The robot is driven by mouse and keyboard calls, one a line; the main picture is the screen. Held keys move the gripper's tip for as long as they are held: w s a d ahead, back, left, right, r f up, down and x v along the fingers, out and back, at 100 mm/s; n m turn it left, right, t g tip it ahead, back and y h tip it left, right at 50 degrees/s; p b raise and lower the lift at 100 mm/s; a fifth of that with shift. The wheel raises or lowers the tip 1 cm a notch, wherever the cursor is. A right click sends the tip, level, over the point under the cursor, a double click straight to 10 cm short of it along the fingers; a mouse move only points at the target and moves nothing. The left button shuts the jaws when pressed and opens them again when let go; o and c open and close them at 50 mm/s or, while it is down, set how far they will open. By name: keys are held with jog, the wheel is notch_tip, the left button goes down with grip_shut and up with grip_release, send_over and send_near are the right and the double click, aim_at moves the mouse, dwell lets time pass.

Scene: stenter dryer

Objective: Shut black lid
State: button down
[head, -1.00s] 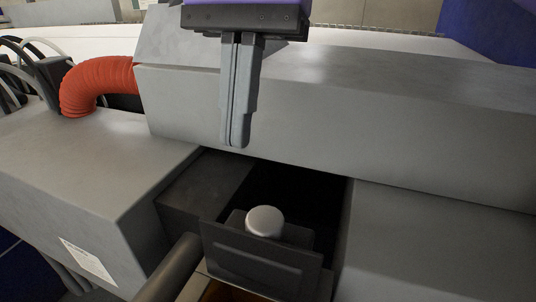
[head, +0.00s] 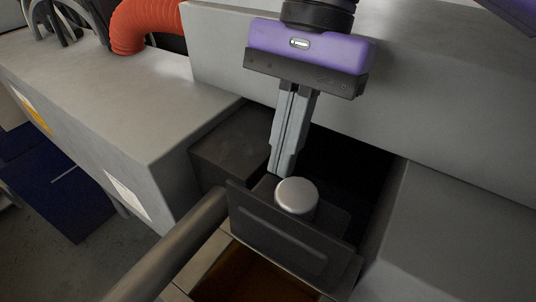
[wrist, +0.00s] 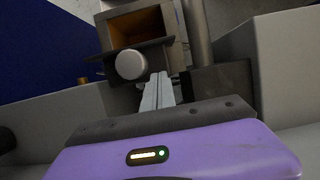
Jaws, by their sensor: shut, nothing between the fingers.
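The black lid (head: 280,243) stands tilted up in the recess of the grey machine, at the lower middle of the head view. A round silver knob (head: 296,193) is behind its upper edge. Below the lid an open box with a brown inside (head: 250,275) shows. In the wrist view the knob (wrist: 131,64) is in front of the dark lid, with the box opening (wrist: 138,32) above. My gripper (head: 281,172) is shut and empty, pointing down just behind and left of the knob. I cannot tell whether the fingers touch it.
Grey housings (head: 470,215) flank the recess on both sides, and a large grey cover rises behind it. A dark round bar (head: 170,255) runs in front at left. An orange hose (head: 140,25) is at the back left.

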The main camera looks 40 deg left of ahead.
aim_at(287, 230)
jog(key=shift+s+d+r+p, duration=0.1)
jog(key=shift+s+r+p, duration=0.15)
jog(key=shift+s, duration=0.65)
jog(key=shift+s+r+p, duration=0.1)
jog(key=shift+s+p, duration=0.1)
jog(key=shift+s, duration=0.7)
jog(key=shift+s, duration=0.2)
